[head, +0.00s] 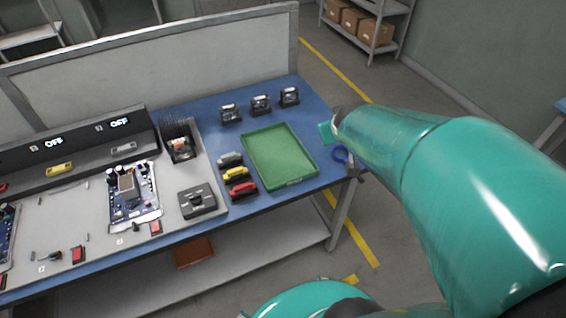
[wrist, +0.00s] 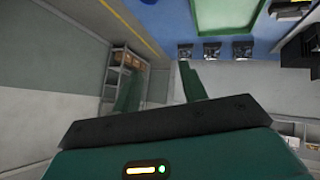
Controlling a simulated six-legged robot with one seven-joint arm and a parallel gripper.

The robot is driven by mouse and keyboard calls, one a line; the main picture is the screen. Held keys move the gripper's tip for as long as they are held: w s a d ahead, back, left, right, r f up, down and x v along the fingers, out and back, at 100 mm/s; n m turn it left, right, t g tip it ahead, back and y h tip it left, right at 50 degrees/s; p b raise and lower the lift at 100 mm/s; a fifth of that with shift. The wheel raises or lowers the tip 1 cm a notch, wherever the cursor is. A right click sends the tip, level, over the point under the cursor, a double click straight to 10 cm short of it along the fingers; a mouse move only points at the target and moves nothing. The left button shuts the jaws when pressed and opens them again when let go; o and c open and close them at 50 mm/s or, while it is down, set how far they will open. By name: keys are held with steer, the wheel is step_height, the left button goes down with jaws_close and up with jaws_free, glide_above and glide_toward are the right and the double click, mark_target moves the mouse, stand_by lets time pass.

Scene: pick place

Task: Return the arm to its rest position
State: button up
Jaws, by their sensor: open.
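My teal arm reaches in from the right of the head view, its end over the table's right edge beside the green tray (head: 249,146). My gripper is mostly hidden behind the arm there; only a small teal part shows past its end. In the wrist view my gripper (wrist: 158,75) has its two fingers spread apart with nothing between them. The tray, which also shows upside down at the top of the wrist view (wrist: 226,14), looks empty and is apart from the fingers.
The blue table (head: 290,112) carries several small dark devices behind the tray and grey, yellow and red pieces left of it. A grey partition (head: 200,62) stands behind. Open floor lies right of the table, with shelving (head: 368,25) beyond.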

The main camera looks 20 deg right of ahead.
steer(key=s+a+r+g+y, duration=0.1)
steer(key=s+a+r+y, duration=0.1)
steer(key=s+a, duration=0.3)
steer(key=s+a+r+n+g+y, duration=0.1)
steer(key=s+a, duration=0.5)
steer(key=a, duration=0.7)
step_height(320, 180, up, 2)
steer(key=shift+s+a+r+g+y, duration=0.1)
steer(key=shift+s+a+g+y, duration=0.2)
steer(key=shift+y, duration=0.5)
steer(key=shift+o, duration=0.5)
